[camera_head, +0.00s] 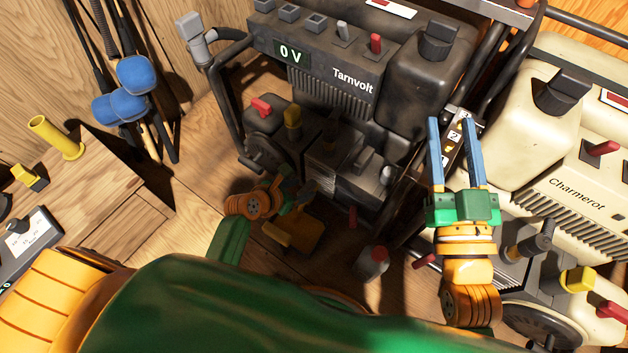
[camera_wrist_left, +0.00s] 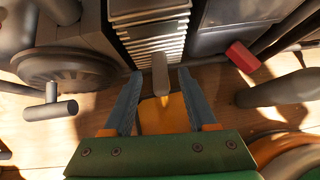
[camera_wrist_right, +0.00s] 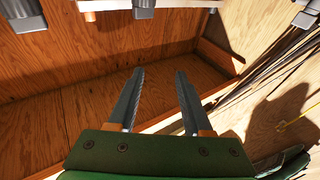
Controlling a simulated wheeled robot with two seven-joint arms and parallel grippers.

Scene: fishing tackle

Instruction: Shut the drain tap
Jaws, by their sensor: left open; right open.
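The dark Tarnvolt generator (camera_head: 352,84) stands at the centre of the head view. In the left wrist view a short grey spout-like stub (camera_wrist_left: 160,73) with a yellow tip sits below the cooling fins; I cannot tell surely whether it is the drain tap. My left gripper (camera_wrist_left: 160,82) is open, its fingers on either side of the stub with visible gaps. In the head view the left gripper (camera_head: 308,192) is low by the engine, partly hidden in shadow. A red lever (camera_wrist_left: 243,57) is to its right. My right gripper (camera_head: 453,125) is open and empty, raised between the two generators.
The cream Charmerot generator (camera_head: 577,192) stands at the right. An orange-yellow pan (camera_head: 295,236) lies low under the left gripper. A pull-start handle (camera_wrist_left: 51,108) sticks out left of it. A wooden bench (camera_head: 115,190) with a yellow tube (camera_head: 57,138) is at the left.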

